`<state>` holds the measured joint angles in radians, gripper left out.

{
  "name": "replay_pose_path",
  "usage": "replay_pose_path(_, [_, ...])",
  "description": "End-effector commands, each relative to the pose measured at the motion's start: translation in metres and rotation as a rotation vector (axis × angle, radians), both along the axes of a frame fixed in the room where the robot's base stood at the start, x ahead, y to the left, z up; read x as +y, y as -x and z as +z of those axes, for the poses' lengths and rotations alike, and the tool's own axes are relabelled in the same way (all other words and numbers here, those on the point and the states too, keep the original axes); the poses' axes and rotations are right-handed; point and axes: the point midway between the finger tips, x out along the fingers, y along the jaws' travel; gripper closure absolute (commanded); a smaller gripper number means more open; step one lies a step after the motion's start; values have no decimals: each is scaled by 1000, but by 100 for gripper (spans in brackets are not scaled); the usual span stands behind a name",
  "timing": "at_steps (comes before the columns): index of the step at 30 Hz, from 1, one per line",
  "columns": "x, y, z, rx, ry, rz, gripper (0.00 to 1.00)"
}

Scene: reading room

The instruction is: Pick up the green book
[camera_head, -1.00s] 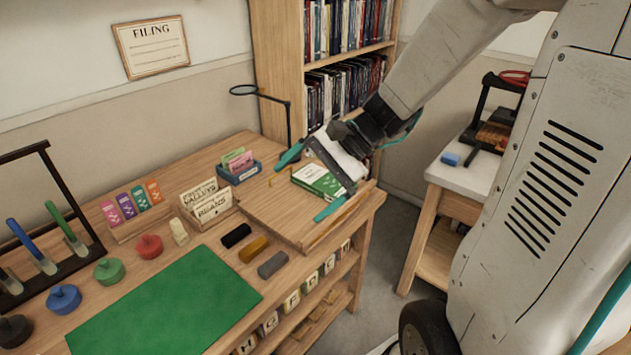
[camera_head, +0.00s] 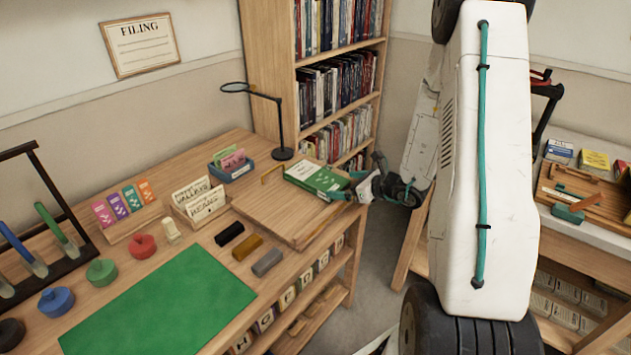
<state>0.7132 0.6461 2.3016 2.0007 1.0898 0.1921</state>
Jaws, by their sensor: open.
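The green book (camera_head: 316,180), with a white label area on its cover, lies flat on a raised wooden board (camera_head: 265,207) at the right end of the desk. My gripper (camera_head: 347,185) with teal fingers is just to the right of the book, at the desk's right edge. Its jaws are open and the fingers point left toward the book's near right end. I cannot tell whether a finger touches the book. The rest of the book is uncovered.
A bookshelf (camera_head: 262,60) stands behind; another table (camera_head: 590,225) is at right.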

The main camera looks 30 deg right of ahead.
Motion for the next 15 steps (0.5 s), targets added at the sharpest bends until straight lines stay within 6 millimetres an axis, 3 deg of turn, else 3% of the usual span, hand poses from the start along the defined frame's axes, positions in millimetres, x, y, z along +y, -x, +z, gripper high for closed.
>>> replay_pose_path(9, [14,-38,-15,0,0,5,0])
replay_pose_path(15, [15,-43,-17,0,0,2,0])
